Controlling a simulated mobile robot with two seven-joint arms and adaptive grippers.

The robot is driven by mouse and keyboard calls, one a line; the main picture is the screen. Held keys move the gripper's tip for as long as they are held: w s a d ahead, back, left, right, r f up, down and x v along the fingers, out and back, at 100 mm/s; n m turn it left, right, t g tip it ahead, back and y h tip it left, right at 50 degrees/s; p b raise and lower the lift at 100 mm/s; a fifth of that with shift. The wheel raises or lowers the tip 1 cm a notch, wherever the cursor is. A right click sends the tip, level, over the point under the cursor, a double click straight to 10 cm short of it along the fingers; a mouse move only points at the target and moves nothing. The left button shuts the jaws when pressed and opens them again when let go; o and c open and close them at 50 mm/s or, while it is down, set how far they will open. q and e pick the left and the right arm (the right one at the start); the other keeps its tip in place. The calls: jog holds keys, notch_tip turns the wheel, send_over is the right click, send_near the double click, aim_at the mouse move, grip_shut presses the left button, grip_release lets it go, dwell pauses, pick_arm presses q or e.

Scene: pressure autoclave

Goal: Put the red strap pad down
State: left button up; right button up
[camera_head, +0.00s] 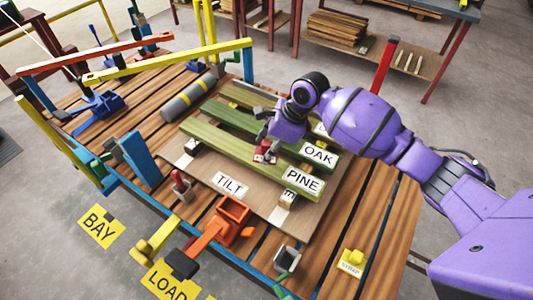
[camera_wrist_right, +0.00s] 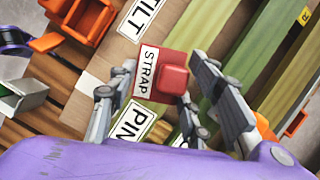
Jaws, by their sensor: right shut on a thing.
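The red strap pad (camera_head: 265,152) is a small red block over the green PINE board (camera_head: 230,154), near its middle. In the wrist view the pad (camera_wrist_right: 172,84) has a raised red knob and a white STRAP label. My right gripper (camera_head: 267,137) reaches down from above and is shut on the pad. In the wrist view its fingers (camera_wrist_right: 165,75) stand on either side of the pad. I cannot tell whether the pad touches the board. A yellow block labelled STRAP (camera_head: 351,261) stands at the front right of the slatted deck. My left gripper is not in view.
The OAK board (camera_head: 285,138) lies beside the PINE board on a TILT sheet (camera_head: 205,181). Yellow and red bars (camera_head: 165,62) rise at the back left.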

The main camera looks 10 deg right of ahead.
aim_at(267, 148)
jog(key=w+f, duration=0.2)
jog(key=shift+w+f+b, duration=0.15)
jog(key=shift+f+b, duration=0.15)
notch_tip(267, 148, down, 2)
jog(key=shift+f, duration=0.45)
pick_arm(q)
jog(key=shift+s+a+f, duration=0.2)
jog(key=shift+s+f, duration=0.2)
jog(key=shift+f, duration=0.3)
pick_arm(e)
jog(key=shift+d+r, duration=0.1)
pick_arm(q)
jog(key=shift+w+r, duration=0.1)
pick_arm(e)
jog(key=o, duration=1.1)
jog(key=shift+o, duration=0.2)
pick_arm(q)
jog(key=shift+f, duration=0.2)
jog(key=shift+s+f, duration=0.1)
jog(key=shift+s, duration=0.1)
